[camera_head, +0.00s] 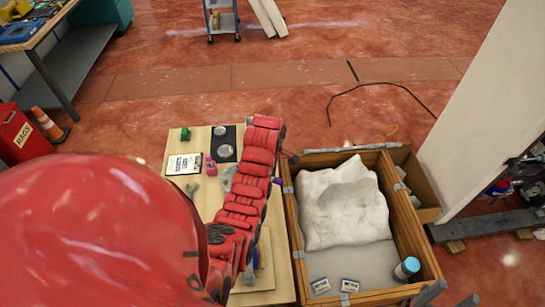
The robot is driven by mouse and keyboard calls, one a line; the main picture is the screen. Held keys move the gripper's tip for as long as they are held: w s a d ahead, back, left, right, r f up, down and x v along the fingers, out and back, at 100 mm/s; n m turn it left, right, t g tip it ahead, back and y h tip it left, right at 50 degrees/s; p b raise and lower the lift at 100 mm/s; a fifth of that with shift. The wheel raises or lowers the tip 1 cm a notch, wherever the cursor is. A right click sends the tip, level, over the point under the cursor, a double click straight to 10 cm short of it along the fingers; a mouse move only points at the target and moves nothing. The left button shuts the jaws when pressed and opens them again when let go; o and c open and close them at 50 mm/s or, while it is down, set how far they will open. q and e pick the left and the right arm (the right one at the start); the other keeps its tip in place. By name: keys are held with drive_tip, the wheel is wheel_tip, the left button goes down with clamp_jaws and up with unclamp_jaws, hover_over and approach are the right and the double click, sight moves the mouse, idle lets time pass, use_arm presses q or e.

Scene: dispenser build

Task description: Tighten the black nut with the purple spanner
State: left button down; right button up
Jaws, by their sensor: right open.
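A small purple piece (277,181) shows at the right side of my red arm, by the table's right edge; it may be part of the purple spanner, but I cannot tell. I cannot make out the black nut; my arm hides part of the table.
The wooden table (174,206) holds a clipboard (184,164), a black mat (229,133) with round grey discs, a pink item (210,168) and a green item (185,133). A wooden crate (412,235) with a white sack (343,205) stands close on the right.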

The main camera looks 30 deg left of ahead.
use_arm(q)
drive_tip(key=shift+s+d+m, duration=0.1)
drive_tip(key=shift+s+m, duration=0.2)
drive_tip(key=shift+s, duration=0.15)
drive_tip(key=shift+s+p, duration=0.1)
drive_tip(key=shift+p, duration=0.25)
drive_tip(key=shift+s+m+p, duration=0.8)
drive_tip(key=shift+s+m, duration=0.3)
drive_tip(key=shift+w+f, duration=0.1)
drive_tip(key=shift+w+n+b, duration=0.35)
drive_tip(key=shift+w+n, duration=0.15)
